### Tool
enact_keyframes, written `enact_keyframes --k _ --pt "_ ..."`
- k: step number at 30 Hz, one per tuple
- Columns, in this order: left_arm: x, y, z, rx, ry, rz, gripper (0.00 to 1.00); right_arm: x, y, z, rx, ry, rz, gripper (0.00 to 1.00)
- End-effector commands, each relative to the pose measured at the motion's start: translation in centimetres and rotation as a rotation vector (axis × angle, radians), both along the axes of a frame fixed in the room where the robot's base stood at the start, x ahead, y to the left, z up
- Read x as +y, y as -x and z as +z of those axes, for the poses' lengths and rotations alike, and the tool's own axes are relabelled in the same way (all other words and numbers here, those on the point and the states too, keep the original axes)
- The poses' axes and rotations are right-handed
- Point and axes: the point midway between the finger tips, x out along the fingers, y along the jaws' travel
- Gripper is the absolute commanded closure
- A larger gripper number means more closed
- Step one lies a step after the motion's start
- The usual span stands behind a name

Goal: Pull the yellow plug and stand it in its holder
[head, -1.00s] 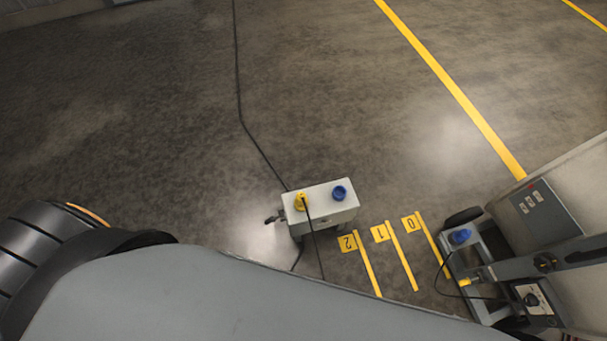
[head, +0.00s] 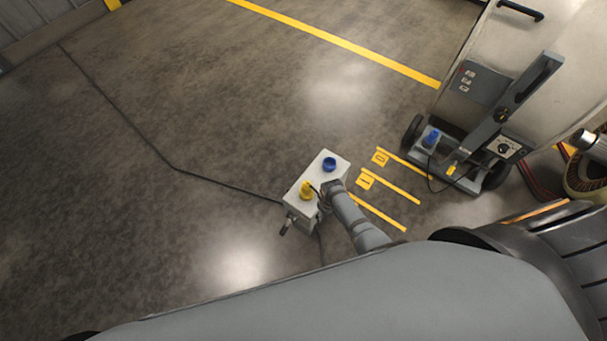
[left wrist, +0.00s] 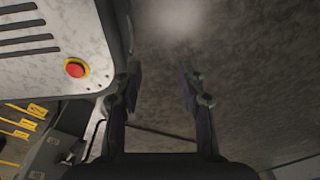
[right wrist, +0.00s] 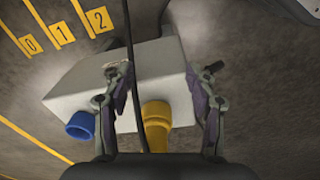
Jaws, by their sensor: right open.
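The yellow plug (head: 306,190) stands in the top of a pale box (head: 298,206) on the floor, beside a blue socket or plug (head: 329,164). My right gripper (head: 327,190) is at the box's right side. In the right wrist view, my right gripper (right wrist: 165,85) is open, with its fingers on either side of the yellow plug (right wrist: 156,125). A dark cable runs up between the fingers. I cannot tell whether they touch the plug. My left gripper (left wrist: 164,80) is open and empty above bare floor. A small yellow part (head: 451,169) shows on the cart; I cannot tell if it is the holder.
A wheeled cart (head: 465,180) with a blue part (head: 431,137) stands at the right. Yellow numbered floor strips (head: 385,183) lie between box and cart. A dark lever (head: 286,226) sticks out of the box. A cable (head: 172,168) crosses the floor. The floor left is open.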

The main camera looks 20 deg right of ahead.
Motion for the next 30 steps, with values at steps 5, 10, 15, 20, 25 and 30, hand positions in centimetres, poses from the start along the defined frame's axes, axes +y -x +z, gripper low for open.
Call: enact_keyframes --k 5,10,15,20,25,30 --pt "0.5 -0.8 -1.8 -0.012 -0.006 -0.002 0.6 3.0 -9.1 8.4 0.018 -0.005 0.163 0.43" --pt "1.7 -0.7 -2.2 -0.011 -0.022 -0.008 0.6 4.1 -11.7 13.1 0.041 -0.007 0.24 0.43" --pt "1.8 -0.5 -2.2 -0.008 -0.023 -0.007 0.6 4.2 -11.9 13.8 0.049 -0.007 0.251 0.43" --pt "1.6 -0.4 -4.0 -0.006 -0.02 -0.007 0.6 4.2 -11.9 12.2 0.048 -0.007 0.25 0.43" --pt "1.1 -0.3 -7.2 -0.004 -0.013 -0.004 0.6 4.2 -11.9 9.5 0.048 -0.007 0.249 0.43" --pt "0.9 -0.2 -9.4 -0.003 -0.01 -0.003 0.6 4.2 -11.8 7.3 0.049 -0.007 0.249 0.43"
